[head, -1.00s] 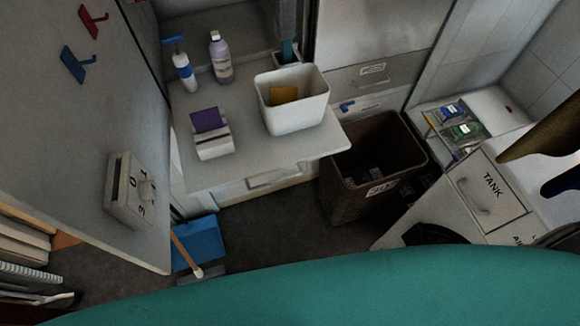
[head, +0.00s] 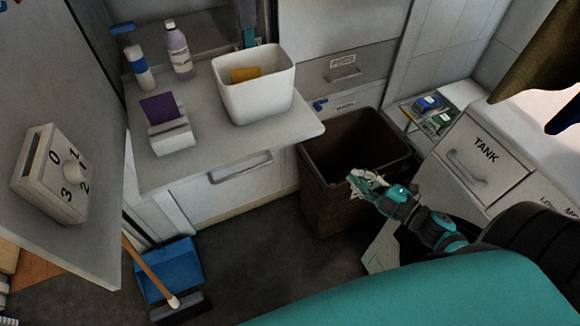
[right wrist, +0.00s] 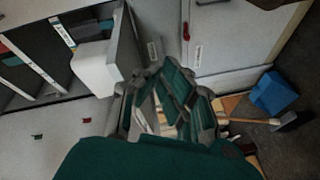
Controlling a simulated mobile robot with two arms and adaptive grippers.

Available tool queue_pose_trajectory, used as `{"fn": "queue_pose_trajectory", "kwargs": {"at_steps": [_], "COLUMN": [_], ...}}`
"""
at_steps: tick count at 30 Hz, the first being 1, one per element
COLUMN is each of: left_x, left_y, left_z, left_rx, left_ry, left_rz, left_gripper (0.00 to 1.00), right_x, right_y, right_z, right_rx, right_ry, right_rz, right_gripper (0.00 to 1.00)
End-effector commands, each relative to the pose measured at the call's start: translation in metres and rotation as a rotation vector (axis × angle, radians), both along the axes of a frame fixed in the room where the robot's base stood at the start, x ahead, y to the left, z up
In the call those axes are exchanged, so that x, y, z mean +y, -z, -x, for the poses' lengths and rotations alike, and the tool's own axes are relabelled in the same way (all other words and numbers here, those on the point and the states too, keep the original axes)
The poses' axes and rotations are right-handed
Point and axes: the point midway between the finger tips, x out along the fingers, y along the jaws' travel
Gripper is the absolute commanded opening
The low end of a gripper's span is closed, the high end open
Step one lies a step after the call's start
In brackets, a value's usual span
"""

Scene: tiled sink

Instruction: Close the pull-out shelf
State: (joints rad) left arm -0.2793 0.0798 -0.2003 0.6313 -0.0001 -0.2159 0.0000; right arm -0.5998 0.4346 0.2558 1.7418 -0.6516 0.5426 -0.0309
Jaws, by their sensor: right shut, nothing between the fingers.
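The pull-out shelf (head: 225,152) sticks out from the cabinet in the head view, a light grey slab above a drawer front with a bar handle. On it stand a white bin (head: 255,98) with a yellow item inside, a tissue box (head: 171,138) with purple tissue, a blue-pump bottle (head: 138,70) and a lilac bottle (head: 179,52). My right gripper (head: 362,182) is shut and empty, to the right of and apart from the shelf, in front of the brown waste bin. Its fingers (right wrist: 172,85) also fill the middle of the right wrist view. My left gripper is not in view.
The brown waste bin (head: 345,215) stands close to the shelf's right corner. A blue dustpan (head: 172,268) and broom lie on the floor at lower left. A cabinet panel with a dial box (head: 50,172) stands at left.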

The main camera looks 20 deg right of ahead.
Motion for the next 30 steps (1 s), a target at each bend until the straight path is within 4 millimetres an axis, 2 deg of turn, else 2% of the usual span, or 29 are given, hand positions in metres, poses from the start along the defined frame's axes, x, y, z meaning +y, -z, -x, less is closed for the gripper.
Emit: {"fn": "queue_pose_trajectory", "kwargs": {"at_steps": [1, 4, 6, 9, 13, 17, 27, 30], "left_x": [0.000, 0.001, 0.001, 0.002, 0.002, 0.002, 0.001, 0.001], "left_y": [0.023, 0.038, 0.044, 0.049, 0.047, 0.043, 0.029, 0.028], "left_z": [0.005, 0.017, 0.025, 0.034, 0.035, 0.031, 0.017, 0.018], "left_rx": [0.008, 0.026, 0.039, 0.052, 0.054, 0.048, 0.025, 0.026], "left_ry": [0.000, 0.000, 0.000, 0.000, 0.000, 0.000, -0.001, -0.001], "left_rz": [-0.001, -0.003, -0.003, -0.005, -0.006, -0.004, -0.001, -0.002], "left_gripper": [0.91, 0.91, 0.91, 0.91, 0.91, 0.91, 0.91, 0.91], "right_x": [0.016, 0.047, 0.064, 0.080, 0.089, 0.101, 0.152, 0.155], "right_y": [-0.018, -0.060, -0.078, -0.093, -0.100, -0.102, -0.103, -0.102], "right_z": [0.002, 0.013, 0.022, 0.032, 0.032, 0.019, -0.033, -0.049], "right_rx": [-0.082, -0.209, -0.266, -0.313, -0.332, -0.333, -0.333, -0.332], "right_ry": [-0.101, -0.273, -0.361, -0.437, -0.468, -0.467, -0.463, -0.458], "right_rz": [0.075, 0.206, 0.273, 0.332, 0.353, 0.353, 0.349, 0.352], "right_gripper": [0.00, 0.00, 0.00, 0.00, 0.00, 0.00, 0.00, 0.00]}}
